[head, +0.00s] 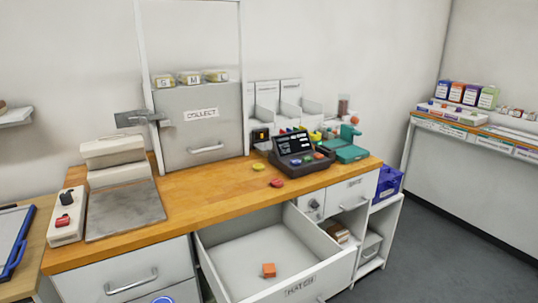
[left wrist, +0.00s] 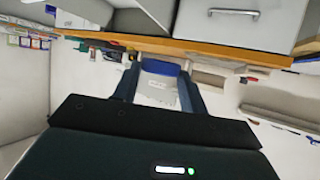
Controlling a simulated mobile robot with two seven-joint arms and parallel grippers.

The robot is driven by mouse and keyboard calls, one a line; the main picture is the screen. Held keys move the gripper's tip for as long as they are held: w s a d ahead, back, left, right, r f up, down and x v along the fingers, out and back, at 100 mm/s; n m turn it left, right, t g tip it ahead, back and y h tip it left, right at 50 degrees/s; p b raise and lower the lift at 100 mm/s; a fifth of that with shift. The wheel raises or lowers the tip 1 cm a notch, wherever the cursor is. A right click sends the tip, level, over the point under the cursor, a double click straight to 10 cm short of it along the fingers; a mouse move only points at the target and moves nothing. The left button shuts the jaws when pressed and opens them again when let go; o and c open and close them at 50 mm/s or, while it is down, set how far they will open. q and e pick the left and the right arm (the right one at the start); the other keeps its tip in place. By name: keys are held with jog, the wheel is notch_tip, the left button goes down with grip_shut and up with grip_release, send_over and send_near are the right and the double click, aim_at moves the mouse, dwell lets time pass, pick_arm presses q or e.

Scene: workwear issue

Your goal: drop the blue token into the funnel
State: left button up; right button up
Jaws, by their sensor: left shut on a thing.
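My left gripper (left wrist: 160,76) shows only in the left wrist view. Its two dark fingers are shut on a blue piece, the blue token (left wrist: 160,67), held at the fingertips. The token's full shape does not show from this angle. Neither gripper shows in the head view. I cannot make out a funnel in either view.
The wooden counter (head: 213,200) carries a grey scale (head: 125,208), a dark keypad terminal (head: 299,154), a yellow token (head: 258,167) and a red token (head: 277,183). A COLLECT hatch (head: 203,135) stands behind.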

pick_arm(q)
jog(key=shift+s+r, duration=0.15)
notch_tip(320, 180, down, 7)
jog(key=s, duration=0.1)
jog(key=shift+s+r, duration=0.2)
jog(key=shift+s, duration=0.05)
